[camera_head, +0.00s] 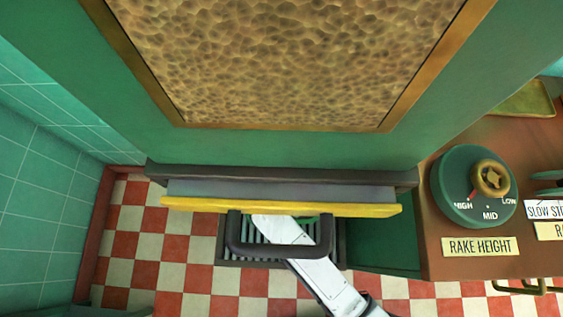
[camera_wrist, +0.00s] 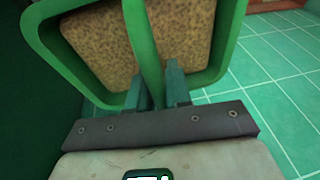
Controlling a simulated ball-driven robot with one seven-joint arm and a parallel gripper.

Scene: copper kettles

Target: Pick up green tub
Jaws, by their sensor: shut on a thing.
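The green tub (camera_wrist: 52,45) fills the upper left of the wrist view. It has a thick green rim around a brown, speckled inside, and a green bar crosses its middle. My gripper (camera_wrist: 160,84) is shut on this green bar, one dark teal finger on each side. In the head view my white arm reaches under the yellow-edged ledge, and my gripper is hidden there. A small sliver of green shows beside the arm, but I cannot tell if it is the tub.
The yellow-edged ledge (camera_head: 370,210) and a dark handle (camera_head: 236,240) lie close over my arm. A brown counter (camera_head: 440,200) with a green dial (camera_head: 455,175) stands at right. Green tiled wall (camera_head: 30,190) is at left. Red and white checked floor (camera_head: 145,248) is open.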

